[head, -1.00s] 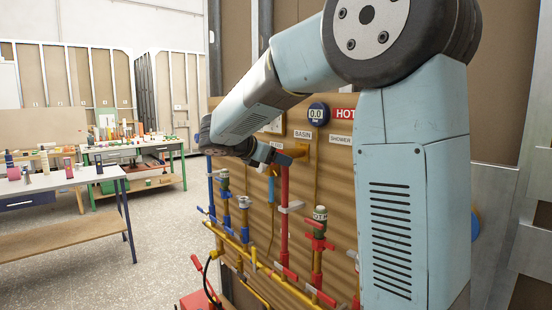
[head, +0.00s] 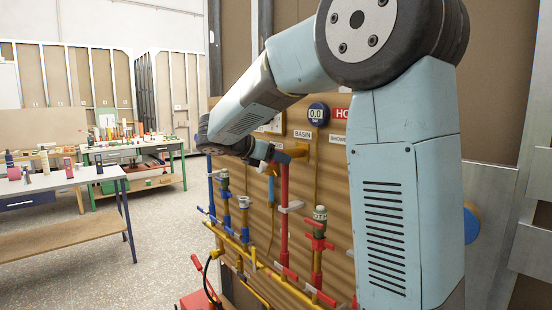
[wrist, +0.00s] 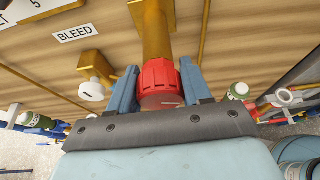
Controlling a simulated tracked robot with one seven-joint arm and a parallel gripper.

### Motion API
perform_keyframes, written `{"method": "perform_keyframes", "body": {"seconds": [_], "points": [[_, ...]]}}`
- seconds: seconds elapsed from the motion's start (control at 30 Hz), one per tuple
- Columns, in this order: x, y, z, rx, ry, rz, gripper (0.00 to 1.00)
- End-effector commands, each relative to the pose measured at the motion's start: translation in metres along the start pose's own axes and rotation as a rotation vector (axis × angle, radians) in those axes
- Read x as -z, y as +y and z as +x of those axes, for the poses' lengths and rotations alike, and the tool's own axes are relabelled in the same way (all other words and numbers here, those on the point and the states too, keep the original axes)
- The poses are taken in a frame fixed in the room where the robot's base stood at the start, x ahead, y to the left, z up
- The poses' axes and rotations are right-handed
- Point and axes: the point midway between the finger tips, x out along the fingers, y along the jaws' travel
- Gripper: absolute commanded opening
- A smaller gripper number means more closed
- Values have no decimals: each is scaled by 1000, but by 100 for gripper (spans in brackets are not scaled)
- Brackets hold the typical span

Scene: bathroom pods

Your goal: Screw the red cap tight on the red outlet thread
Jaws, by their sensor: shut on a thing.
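The red cap (wrist: 160,80) is ribbed and sits between the two blue fingers of my gripper (wrist: 159,68) in the wrist view. My gripper is shut on it. The cap is in line with the end of a brass outlet (wrist: 155,30) and looks in contact with it. The thread is hidden by the cap, so I cannot tell how far on it is. In the head view my gripper is at the wooden board, below the BASIN label (head: 301,134), and the cap does not show clearly.
A second brass outlet with a pale end (wrist: 92,90) is to the left, near the BLEED label (wrist: 78,32). A red pipe (head: 284,205), blue pipes (head: 211,190) and valves run below my gripper. A dial reading 0.0 (head: 317,114) is above. Workbenches stand at the left.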

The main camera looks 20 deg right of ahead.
Motion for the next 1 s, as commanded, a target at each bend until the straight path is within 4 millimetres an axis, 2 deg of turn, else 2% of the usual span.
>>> {"method": "perform_keyframes", "body": {"seconds": [0.17, 0.43, 0.83, 1.0], "points": [[-1, 1, -1, -24, -1, 46, 8], [-1, 1, 0, -109, -1, 250, 8], [-1, 2, -1, -125, -1, 288, 8], [-2, 1, -1, -171, -1, 397, 8]]}}
